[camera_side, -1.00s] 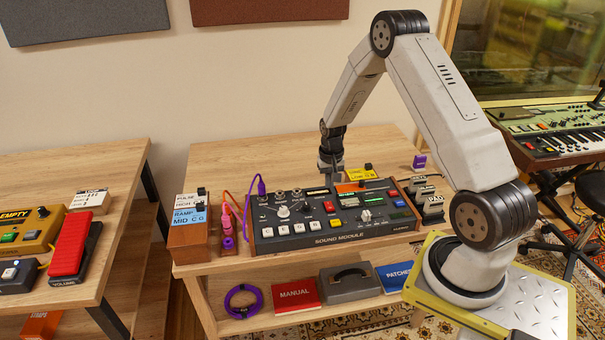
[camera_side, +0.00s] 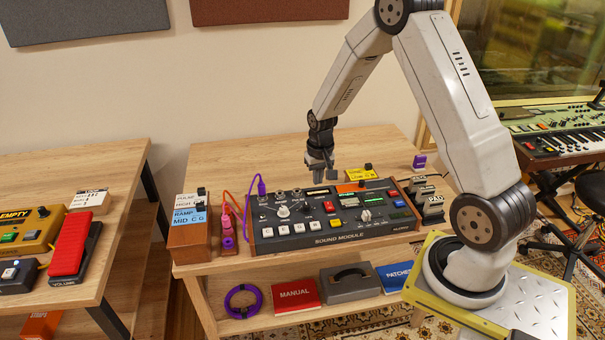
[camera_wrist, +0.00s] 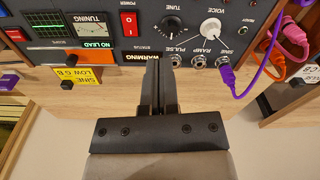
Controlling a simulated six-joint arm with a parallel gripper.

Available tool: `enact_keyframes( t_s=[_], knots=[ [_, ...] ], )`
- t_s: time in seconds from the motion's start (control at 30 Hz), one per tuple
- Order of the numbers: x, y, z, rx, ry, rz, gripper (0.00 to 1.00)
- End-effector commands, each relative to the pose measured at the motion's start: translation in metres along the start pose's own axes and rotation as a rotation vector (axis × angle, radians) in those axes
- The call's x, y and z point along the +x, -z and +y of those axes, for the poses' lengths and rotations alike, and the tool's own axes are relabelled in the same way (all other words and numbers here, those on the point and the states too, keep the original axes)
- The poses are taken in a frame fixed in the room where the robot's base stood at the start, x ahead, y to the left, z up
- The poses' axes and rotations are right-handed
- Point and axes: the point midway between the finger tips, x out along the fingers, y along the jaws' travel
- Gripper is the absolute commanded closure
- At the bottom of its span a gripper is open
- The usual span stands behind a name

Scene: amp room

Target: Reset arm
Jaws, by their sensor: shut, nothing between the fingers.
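My gripper (camera_side: 320,174) hangs above the back edge of the sound module (camera_side: 335,238) in the side view, with its fingers together and nothing held. The module's panel (camera_wrist: 180,50) carries TUNE and VOICE knobs, a red switch and jacks. A purple plug (camera_wrist: 228,80) sits in one jack, its cable running up. Whether the fingers touch the module is unclear, but they appear apart from it.
A yellow labelled box (camera_side: 360,174) stands behind the module. PULSE and RAMP boxes (camera_side: 188,235) stand left, and small black pedals (camera_side: 431,208) right. The lower shelf holds a red manual (camera_side: 296,294), a grey case (camera_side: 350,282) and a purple cable coil (camera_side: 243,300).

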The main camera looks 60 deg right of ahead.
Motion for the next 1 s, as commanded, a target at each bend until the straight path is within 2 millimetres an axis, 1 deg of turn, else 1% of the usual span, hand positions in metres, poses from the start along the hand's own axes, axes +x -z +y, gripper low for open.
enact_keyframes(
  t_s=[0.03,0.2,0.37,0.5,0.7,0.8,0.9,1.0],
  knots=[
    [-0.011,-0.009,-0.012,-0.039,0.004,0.013,1.00],
    [-0.039,-0.042,-0.040,-0.160,0.016,0.047,1.00],
    [-0.062,-0.077,-0.061,-0.272,0.029,0.079,1.00],
    [-0.078,-0.111,-0.075,-0.371,0.042,0.107,1.00],
    [-0.095,-0.157,-0.086,-0.502,0.061,0.144,1.00],
    [-0.099,-0.174,-0.087,-0.552,0.069,0.159,1.00],
    [-0.101,-0.186,-0.088,-0.583,0.074,0.166,1.00],
    [-0.103,-0.191,-0.088,-0.599,0.077,0.172,1.00]
  ],
)
